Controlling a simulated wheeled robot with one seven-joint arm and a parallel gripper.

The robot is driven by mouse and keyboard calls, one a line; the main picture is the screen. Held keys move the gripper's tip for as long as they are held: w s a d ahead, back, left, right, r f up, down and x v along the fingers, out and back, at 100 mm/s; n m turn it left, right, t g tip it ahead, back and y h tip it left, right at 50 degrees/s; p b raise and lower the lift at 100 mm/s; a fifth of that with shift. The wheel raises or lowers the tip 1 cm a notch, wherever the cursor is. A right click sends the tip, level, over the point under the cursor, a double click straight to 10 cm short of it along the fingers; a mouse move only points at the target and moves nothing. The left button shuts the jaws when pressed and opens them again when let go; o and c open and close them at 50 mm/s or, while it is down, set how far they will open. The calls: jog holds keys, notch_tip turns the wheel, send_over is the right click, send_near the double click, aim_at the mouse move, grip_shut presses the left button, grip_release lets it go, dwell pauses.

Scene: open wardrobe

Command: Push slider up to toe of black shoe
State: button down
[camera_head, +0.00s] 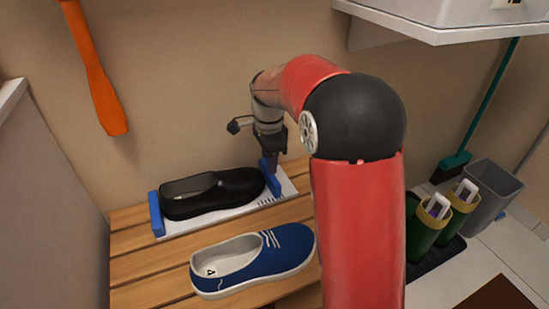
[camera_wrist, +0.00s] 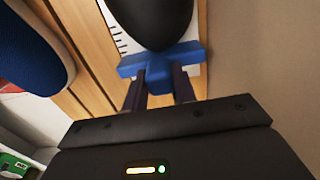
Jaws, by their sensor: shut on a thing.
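The black shoe (camera_head: 212,193) lies on a white measuring board (camera_head: 228,215) with a blue heel stop (camera_head: 156,213) at its left end. The blue slider (camera_head: 266,178) stands at the shoe's toe, at the right. My gripper (camera_head: 272,160) points down at the slider. In the wrist view my gripper (camera_wrist: 160,88) is shut on the blue slider (camera_wrist: 158,66), its two dark fingers on either side of the slider's stem. The black toe (camera_wrist: 155,20) overlaps the slider's edge there; I cannot tell whether they touch.
A blue shoe (camera_head: 254,262) lies in front of the board on the slatted wooden bench (camera_head: 135,270). An orange shoehorn (camera_head: 95,75) hangs on the wall at left. Green boots (camera_head: 428,222) and a grey bin (camera_head: 490,190) stand at right. A white shelf (camera_head: 440,18) overhangs at upper right.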

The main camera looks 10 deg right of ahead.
jog(key=c, duration=1.1)
grip_release()
notch_tip(320, 180, up, 8)
jog(key=shift+f+p, duration=0.2)
jog(key=shift+p, duration=0.45)
jog(key=shift+r, duration=0.1)
jog(key=shift+s+r, duration=0.15)
jog(key=s+d+r+n+t+p, duration=0.1)
jog(key=s+r+n, duration=0.25)
jog(key=s, duration=0.35)
jog(key=s+d+r+n+t, duration=0.1)
jog(key=s+r+n+t, duration=0.1)
jog(key=s+n, duration=0.3)
jog(key=s+f+n+t, duration=0.1)
jog(key=s+n, duration=0.1)
jog(key=s, duration=0.3)
jog(key=s+d+f+n, duration=0.1)
jog(key=s+n, duration=0.2)
jog(key=s, duration=0.2)
jog(key=s+f+n+t, duration=0.1)
jog(key=s+n, duration=0.1)
jog(key=s, duration=0.3)
jog(key=shift+s+d+t+p, duration=0.15)
jog(key=shift+t+p, duration=0.15)
jog(key=shift+p, duration=0.1)
